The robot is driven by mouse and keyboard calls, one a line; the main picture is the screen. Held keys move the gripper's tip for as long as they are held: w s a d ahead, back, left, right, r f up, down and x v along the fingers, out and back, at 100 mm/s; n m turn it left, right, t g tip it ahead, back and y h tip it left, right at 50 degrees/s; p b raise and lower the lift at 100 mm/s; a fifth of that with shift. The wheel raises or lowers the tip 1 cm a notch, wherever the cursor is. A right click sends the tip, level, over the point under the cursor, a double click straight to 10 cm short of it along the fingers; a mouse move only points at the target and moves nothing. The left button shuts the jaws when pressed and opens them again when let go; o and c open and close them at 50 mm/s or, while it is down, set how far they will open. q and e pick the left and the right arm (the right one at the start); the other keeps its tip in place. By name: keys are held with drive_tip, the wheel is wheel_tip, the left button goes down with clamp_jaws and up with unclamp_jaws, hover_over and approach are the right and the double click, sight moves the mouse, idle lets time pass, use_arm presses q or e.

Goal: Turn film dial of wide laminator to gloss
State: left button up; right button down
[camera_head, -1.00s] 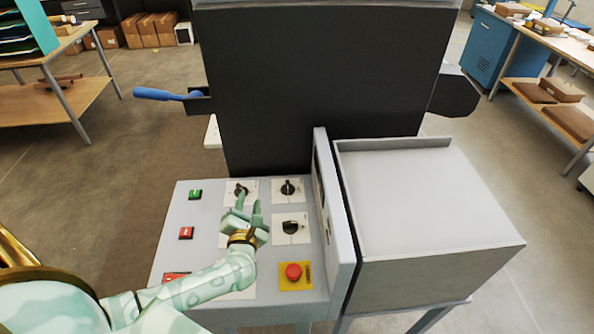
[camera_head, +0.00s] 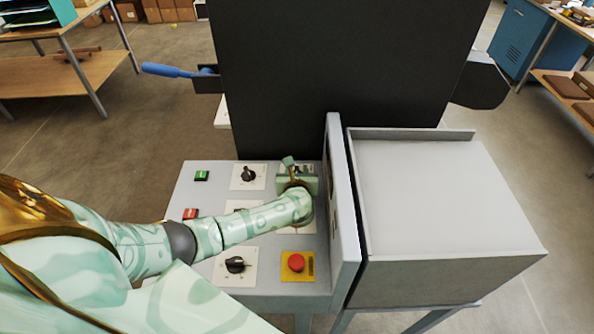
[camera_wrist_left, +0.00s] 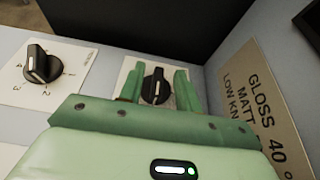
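My left gripper (camera_head: 297,172) is over the upper right dial of the laminator's control panel (camera_head: 185,235) and mostly covers that dial in the head view. In the left wrist view, this black dial (camera_wrist_left: 156,86) on its white plate stands between the two green fingers of the gripper (camera_wrist_left: 158,78). A gap shows on each side of it, so the fingers look open around it. Its pale mark runs roughly up-down in the picture. A plate reading GLOSS 40, MATT and LOW (camera_wrist_left: 258,105) is at the right. My right gripper is out of view.
Other dials sit at the upper left (camera_head: 248,174) and lower left (camera_head: 235,265) of the panel. A red stop button (camera_head: 296,262) is at the lower right, with green (camera_head: 202,176) and red (camera_head: 190,213) buttons at the left. An upright grey panel (camera_head: 342,210) borders the dials on the right.

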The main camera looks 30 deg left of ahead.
use_arm(q)
drive_tip(key=shift+x, duration=0.75)
clamp_jaws()
